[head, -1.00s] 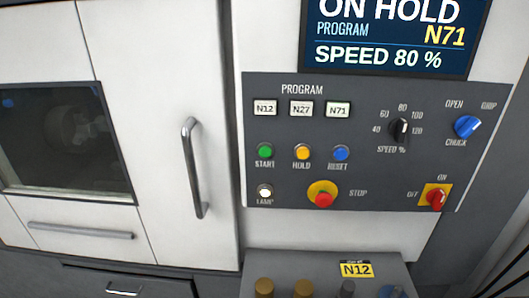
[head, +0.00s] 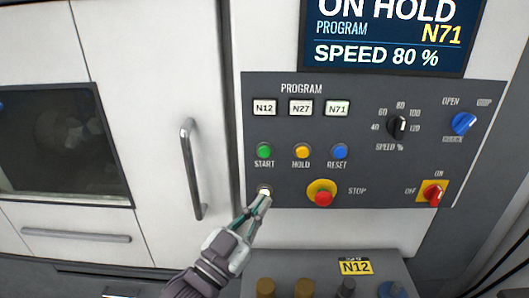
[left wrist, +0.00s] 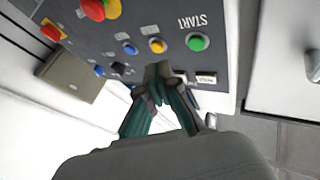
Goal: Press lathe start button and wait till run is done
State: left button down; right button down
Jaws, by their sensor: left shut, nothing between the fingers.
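The green START button (head: 264,151) sits on the dark control panel (head: 380,170), at the left of a row with the yellow HOLD button (head: 302,152) and blue RESET button (head: 340,152). The screen (head: 395,35) reads ON HOLD, PROGRAM N71, SPEED 80 %. My left gripper (head: 262,200) is shut and empty, its tips just below START and over the white LAMP button (head: 264,189); I cannot tell whether they touch the panel. In the left wrist view the green button (left wrist: 198,42) shows beyond and right of the fingertips (left wrist: 160,72). My right gripper is not in view.
The red stop button (head: 323,197) is right of my gripper. The lathe door with its handle (head: 190,168) is at the left. An N12-labelled shelf (head: 385,268) with several pieces is below. Dials (head: 397,125) are at the right of the panel.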

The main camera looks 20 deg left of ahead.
aim_at(265, 151)
pick_arm(q)
jog(key=r, duration=0.1)
jog(key=s+r+t+h, duration=0.1)
jog(key=r, duration=0.1)
jog(key=r+m+h, duration=0.1)
jog(key=r, duration=0.1)
jog(key=shift+s+d, duration=0.3)
jog(key=shift+s, duration=0.1)
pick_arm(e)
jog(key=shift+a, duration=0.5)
pick_arm(q)
jog(key=shift+w+a, duration=0.4)
jog(key=shift+w, duration=1)
jog(key=shift+w+a, duration=0.4)
jog(key=shift+w, duration=1.05)
jog(key=shift+w+a, duration=0.4)
jog(key=shift+w, duration=1)
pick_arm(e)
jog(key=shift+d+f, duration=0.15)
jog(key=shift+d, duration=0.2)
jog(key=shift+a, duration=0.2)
pick_arm(q)
jog(key=shift+w, duration=0.2)
jog(key=shift+w+a, duration=0.1)
jog(key=shift+w, duration=0.1)
